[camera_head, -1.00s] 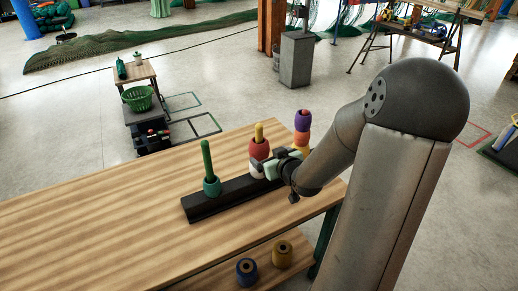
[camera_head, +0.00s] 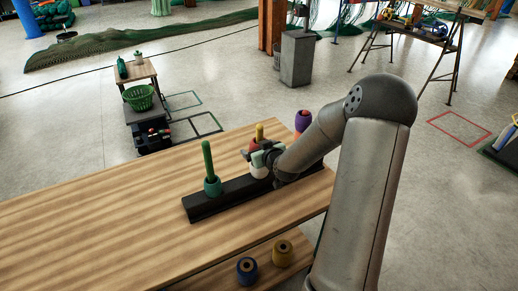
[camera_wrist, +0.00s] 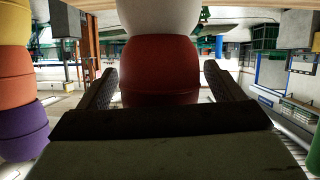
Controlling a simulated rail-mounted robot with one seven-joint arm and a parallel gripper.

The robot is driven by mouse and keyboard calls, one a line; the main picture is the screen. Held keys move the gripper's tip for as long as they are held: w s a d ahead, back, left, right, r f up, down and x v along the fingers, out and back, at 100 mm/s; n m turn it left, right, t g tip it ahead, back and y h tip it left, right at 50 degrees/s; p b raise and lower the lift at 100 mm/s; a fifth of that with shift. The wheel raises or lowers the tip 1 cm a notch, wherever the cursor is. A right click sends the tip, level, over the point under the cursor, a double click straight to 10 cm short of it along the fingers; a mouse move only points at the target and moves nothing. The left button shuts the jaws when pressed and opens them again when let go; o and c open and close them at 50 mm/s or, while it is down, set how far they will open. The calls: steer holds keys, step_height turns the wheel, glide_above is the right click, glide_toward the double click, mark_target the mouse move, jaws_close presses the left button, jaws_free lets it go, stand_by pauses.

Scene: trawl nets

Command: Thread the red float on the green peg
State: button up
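The green peg (camera_head: 207,160) stands upright on a long black base (camera_head: 235,193), with a teal float (camera_head: 212,186) around its foot. The red float (camera_head: 254,146) sits around the yellow peg (camera_head: 259,130), above a white float (camera_head: 258,171). My gripper (camera_head: 264,157) is at this middle stack and partly covers it. In the wrist view, which looks upside down, the red float (camera_wrist: 160,72) lies between the two fingers of my gripper (camera_wrist: 160,66), against the white float (camera_wrist: 158,15). The fingers look open, with a narrow gap at the sides.
A stack with a purple float (camera_head: 303,120) stands on the base just right of my gripper; its yellow (camera_wrist: 14,22) and orange floats (camera_wrist: 15,75) show in the wrist view. Blue (camera_head: 247,270) and ochre floats (camera_head: 283,252) lie on a lower shelf. The wooden tabletop (camera_head: 100,215) left is clear.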

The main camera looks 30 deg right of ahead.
steer(key=c, duration=0.9)
steer(key=shift+r+p, duration=4.3)
steer(key=shift+r, duration=2.65)
steer(key=shift+c, duration=0.2)
steer(key=shift+r, duration=1.1)
